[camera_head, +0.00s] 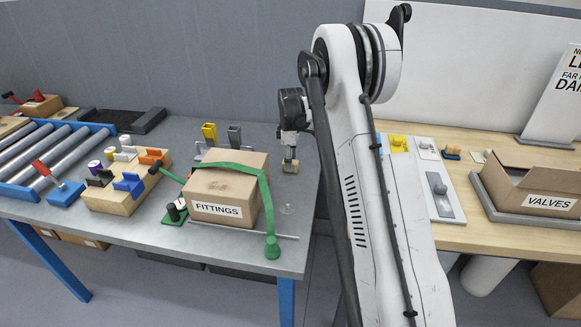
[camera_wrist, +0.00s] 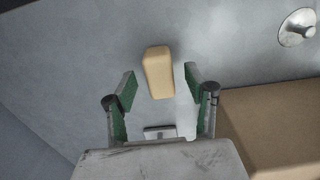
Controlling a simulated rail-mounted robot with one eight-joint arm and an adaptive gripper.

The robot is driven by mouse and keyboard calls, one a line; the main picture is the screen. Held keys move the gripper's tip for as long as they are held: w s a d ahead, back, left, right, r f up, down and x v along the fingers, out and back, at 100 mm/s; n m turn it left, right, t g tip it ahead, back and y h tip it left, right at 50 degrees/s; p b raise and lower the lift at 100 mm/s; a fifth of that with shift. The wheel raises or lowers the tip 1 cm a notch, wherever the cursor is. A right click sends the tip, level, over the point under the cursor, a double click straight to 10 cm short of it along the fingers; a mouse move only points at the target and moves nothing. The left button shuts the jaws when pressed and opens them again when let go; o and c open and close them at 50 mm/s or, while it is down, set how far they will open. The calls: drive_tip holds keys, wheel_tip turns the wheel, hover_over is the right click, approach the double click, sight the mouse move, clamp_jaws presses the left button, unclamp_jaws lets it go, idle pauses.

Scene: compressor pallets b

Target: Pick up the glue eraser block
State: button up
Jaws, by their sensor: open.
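The glue eraser block appears to be the small tan block (camera_wrist: 158,70) with rounded edges, in the upper middle of the wrist view. In the head view a small tan block (camera_head: 290,167) is on the grey table, right of the FITTINGS box. My gripper (camera_wrist: 160,80) is open, its two green-padded fingers at the left and right of the block with gaps on both sides. In the head view my gripper (camera_head: 289,152) points down just over the block. Whether the fingertips reach down to the block's height I cannot tell.
The cardboard FITTINGS box (camera_head: 219,187) with a green strap stands close on the left; its brown side (camera_wrist: 270,130) shows in the wrist view. A round metal disc (camera_wrist: 297,27) lies on the table. The grey table's (camera_head: 300,220) right edge is near. A wooden bench (camera_head: 460,180) stands further right.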

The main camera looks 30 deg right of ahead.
wheel_tip(320, 180, down, 2)
drive_tip(key=shift+f, duration=0.25)
drive_tip(key=shift+c, duration=0.2)
clamp_jaws()
drive_tip(key=shift+r, duration=0.1)
wheel_tip(320, 180, up, 10)
idle(0.4)
